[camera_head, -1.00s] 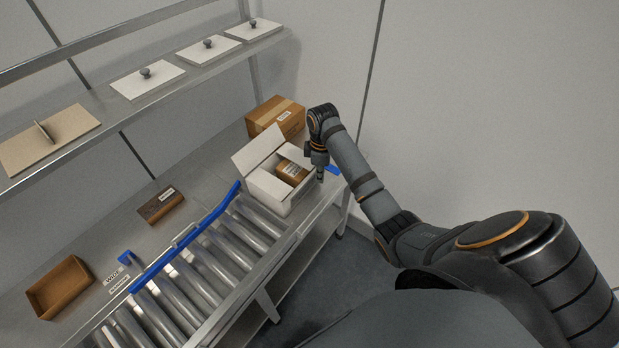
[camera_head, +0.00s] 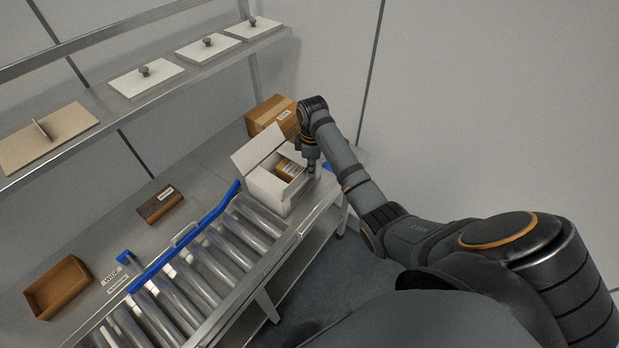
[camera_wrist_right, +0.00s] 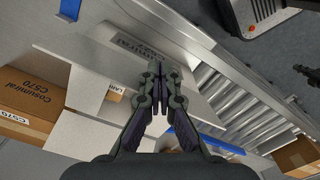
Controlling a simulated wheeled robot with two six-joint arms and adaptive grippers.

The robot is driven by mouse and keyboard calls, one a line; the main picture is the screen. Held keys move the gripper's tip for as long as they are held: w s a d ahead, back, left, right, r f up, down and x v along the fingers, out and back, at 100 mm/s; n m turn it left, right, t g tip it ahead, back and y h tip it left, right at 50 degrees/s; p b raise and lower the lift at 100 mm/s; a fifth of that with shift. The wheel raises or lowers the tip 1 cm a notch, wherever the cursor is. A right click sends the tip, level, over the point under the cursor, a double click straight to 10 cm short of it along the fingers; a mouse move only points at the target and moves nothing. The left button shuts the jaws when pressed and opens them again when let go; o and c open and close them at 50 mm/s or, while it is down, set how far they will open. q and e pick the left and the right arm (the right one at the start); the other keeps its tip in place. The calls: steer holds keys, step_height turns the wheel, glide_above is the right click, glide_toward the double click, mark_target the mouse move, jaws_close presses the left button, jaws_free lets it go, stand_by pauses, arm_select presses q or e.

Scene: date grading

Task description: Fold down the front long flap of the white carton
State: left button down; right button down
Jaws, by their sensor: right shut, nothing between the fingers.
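The white carton (camera_head: 268,190) stands at the far end of the roller conveyor with its top open and a flap raised at its back left (camera_head: 258,151). A brown labelled pack (camera_head: 287,169) is inside it. My right gripper (camera_head: 312,171) is over the carton's right end; its tips are small here, and I cannot tell whether they touch the carton. In the right wrist view the right gripper (camera_wrist_right: 160,92) is shut and empty, in front of white carton panels (camera_wrist_right: 135,60), one printed. The fingers hide part of the carton. My left gripper is out of view.
A brown taped box (camera_head: 268,112) stands just behind the carton. A blue rail (camera_head: 200,226) runs along the rollers. A brown open tray (camera_head: 62,288) and a dark brown box (camera_head: 160,204) lie on the bench. A shelf with lids (camera_head: 147,80) is above.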

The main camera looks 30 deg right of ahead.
steer(key=shift+w+a+r+b, duration=0.1)
steer(key=shift+w+a+b, duration=0.25)
steer(key=shift+w, duration=0.5)
steer(key=shift+w+a+r+b, duration=0.1)
steer(key=shift+w+a+b, duration=0.2)
steer(key=shift+w, duration=0.5)
steer(key=shift+w+a+b, duration=0.25)
steer(key=shift+w+a, duration=0.15)
steer(key=shift+w, duration=0.45)
steer(key=w+b, duration=0.1)
steer(key=w+a+b, duration=0.1)
steer(key=shift+w, duration=0.3)
steer(key=shift+f, duration=0.1)
